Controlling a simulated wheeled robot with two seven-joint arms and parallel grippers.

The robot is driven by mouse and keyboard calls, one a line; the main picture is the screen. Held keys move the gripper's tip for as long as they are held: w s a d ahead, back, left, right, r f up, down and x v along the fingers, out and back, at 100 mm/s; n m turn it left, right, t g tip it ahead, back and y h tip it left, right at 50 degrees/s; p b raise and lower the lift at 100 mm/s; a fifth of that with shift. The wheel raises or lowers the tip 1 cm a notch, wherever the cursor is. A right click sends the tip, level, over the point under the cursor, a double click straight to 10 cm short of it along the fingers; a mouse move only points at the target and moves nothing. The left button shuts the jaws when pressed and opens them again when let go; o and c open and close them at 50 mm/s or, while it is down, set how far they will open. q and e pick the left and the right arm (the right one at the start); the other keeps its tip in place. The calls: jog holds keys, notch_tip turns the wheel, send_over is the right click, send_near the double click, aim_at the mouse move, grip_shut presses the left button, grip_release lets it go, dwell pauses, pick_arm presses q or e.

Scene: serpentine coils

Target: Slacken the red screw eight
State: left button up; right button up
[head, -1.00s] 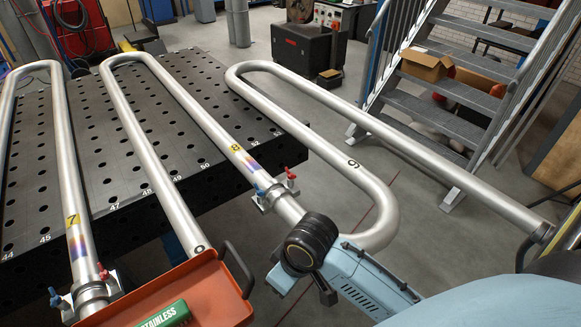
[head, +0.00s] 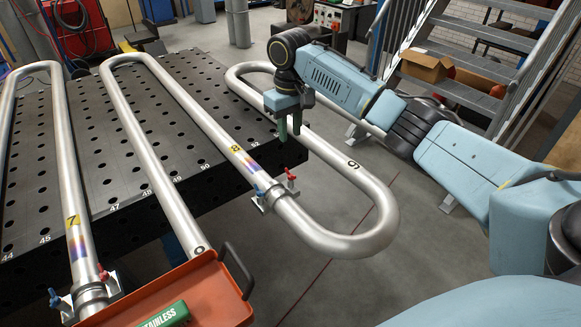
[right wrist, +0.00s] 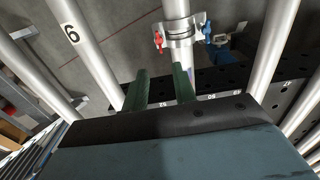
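The red screw eight (head: 291,175) is a small red handle on the pipe clamp (head: 268,200) below the yellow "8" label (head: 236,151), at the table's edge. A blue screw (head: 259,192) sits on the clamp's other side. In the right wrist view the red screw (right wrist: 159,40) is left of the pipe, and the blue screw (right wrist: 208,30) is right of it. My right gripper (head: 290,130) points down above and behind the red screw, apart from it. Its green fingers (right wrist: 160,78) are spread with nothing between them. My left gripper is not in view.
Steel pipe coils (head: 380,220) loop over and beyond the black perforated table (head: 95,160). Another clamp (head: 90,295) with red and blue screws is at lower left, beside an orange tray (head: 215,295). Metal stairs (head: 470,60) stand at the back right.

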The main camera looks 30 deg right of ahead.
aim_at(290, 171)
notch_tip(290, 171, down, 13)
jog(key=shift+d+f, duration=0.1)
dwell(0.4)
grip_shut()
